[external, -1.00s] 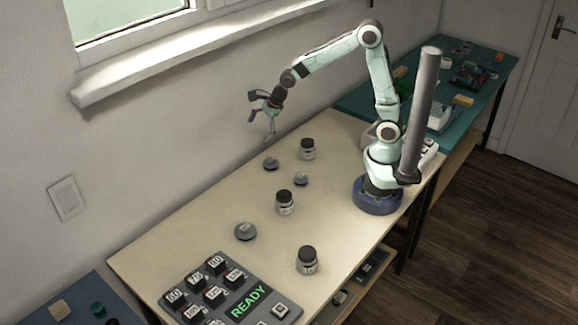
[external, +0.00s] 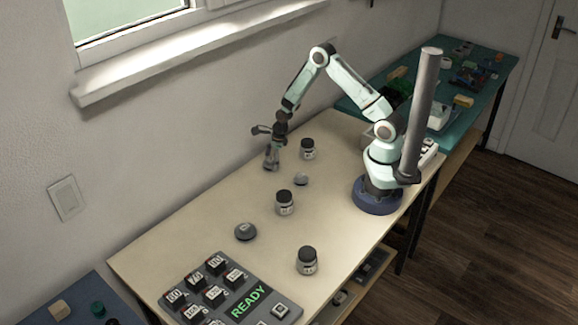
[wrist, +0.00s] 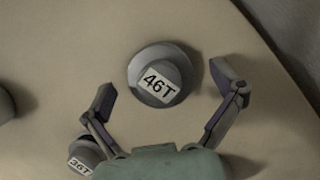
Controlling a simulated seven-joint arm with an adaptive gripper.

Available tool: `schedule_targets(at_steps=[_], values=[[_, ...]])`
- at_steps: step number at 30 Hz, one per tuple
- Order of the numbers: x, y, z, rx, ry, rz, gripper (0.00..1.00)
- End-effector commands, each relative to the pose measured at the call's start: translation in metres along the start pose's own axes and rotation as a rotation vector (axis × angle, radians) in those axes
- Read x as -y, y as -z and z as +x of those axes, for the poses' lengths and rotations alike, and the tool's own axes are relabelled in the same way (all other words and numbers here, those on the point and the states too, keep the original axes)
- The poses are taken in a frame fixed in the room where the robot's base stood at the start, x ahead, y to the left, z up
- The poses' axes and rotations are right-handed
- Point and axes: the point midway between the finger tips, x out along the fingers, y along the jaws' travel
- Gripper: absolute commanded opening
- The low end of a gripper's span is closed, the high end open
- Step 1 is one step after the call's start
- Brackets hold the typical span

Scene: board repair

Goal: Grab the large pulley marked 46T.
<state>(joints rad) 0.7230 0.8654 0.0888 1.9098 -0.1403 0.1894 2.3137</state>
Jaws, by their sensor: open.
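The large grey pulley (wrist: 140,68) carries a white label reading 46T and lies on the pale bench in the wrist view. My gripper (wrist: 162,80) is open, with one finger on each side of the pulley and gaps showing between fingers and pulley. In the external view my gripper (external: 271,162) points down low over the far side of the bench and hides most of the pulley there. A smaller pulley (wrist: 82,158) marked 36T shows at the lower left of the wrist view, partly behind my left finger.
Dark-capped jars (external: 307,149) stand on the bench (external: 190,225), one close right of my gripper. A small grey pulley (external: 301,179) and a larger one (external: 245,231) lie nearer. A keypad panel reading READY (external: 248,302) is at the front. The wall is close behind.

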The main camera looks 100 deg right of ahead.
Motion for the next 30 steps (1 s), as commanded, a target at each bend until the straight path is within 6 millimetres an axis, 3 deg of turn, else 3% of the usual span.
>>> schedule_targets(at_steps=[5, 8, 12, 23, 30], values=[[0.000, 0.000, 0.000, 0.000, 0.000, 0.000, 0.93], [0.000, 0.000, 0.000, 0.000, 0.000, 0.000, 0.68], [0.000, 0.000, 0.000, 0.000, 0.000, -0.001, 0.26], [0.000, 0.000, 0.000, -0.002, -0.001, 0.000, 0.25], [0.001, -0.006, -0.021, 0.001, 0.002, 0.000, 0.25]])
